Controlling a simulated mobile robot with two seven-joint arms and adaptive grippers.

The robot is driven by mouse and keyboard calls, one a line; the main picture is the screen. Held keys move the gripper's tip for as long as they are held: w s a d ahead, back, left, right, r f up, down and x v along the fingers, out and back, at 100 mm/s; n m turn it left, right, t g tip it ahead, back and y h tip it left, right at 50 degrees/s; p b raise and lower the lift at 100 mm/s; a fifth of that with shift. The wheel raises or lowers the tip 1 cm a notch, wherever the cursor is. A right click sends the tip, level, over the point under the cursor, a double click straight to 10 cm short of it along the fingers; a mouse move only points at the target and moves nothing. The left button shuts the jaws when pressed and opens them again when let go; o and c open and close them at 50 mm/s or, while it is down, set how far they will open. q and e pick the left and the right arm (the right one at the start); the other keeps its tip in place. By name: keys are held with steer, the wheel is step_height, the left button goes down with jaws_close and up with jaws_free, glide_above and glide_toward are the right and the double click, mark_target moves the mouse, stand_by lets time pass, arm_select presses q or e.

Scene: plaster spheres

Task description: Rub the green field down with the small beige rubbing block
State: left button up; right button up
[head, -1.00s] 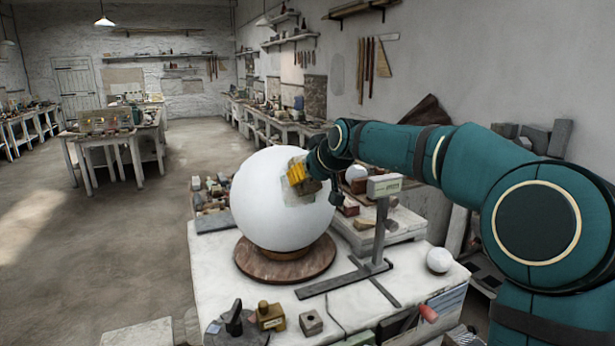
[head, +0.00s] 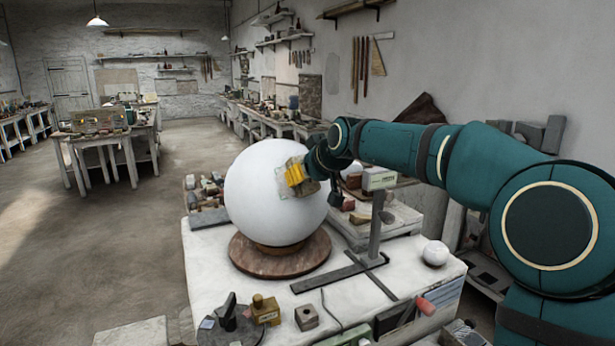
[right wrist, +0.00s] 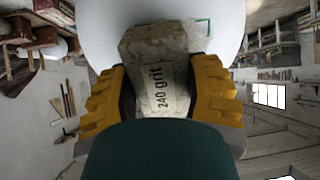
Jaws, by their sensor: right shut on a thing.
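A large white plaster sphere (head: 262,205) sits on a round brown wooden base on the white worktable. My right gripper (head: 295,175) is at the sphere's upper right side in the head view. Its yellow fingers are shut on the beige rubbing block (right wrist: 155,85), which reads "240 grit". The block's far end lies against or very close to the sphere; I cannot tell whether it touches. Part of a thin green outline of the green field (right wrist: 208,22) shows on the sphere beside the block in the right wrist view. The block and gripper hide the rest. My left gripper is not in view.
A grey metal stand (head: 375,235) with a long foot stands right of the sphere. A small white ball (head: 435,253) lies near the table's right edge. Small tools and blocks (head: 265,309) stand at the front. A low slab with several objects is behind.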

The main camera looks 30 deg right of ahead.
mark_target(301, 160)
steer(key=shift+w+a+r+p, duration=0.1)
steer(key=shift+w+r+p, duration=0.45)
steer(key=shift+r+p, duration=0.15)
steer(key=shift+w+a+r+p, duration=0.1)
steer(key=shift+w+r+p, duration=0.4)
steer(key=shift+r+p, duration=0.2)
steer(key=shift+s+f, duration=0.1)
steer(key=shift+f, duration=0.1)
steer(key=shift+s+d+f+b, duration=0.1)
steer(key=shift+s+f+b, duration=0.25)
steer(key=shift+b, duration=0.4)
steer(key=shift+s+b, duration=0.35)
steer(key=shift+s, duration=0.45)
steer(key=shift+w, duration=0.1)
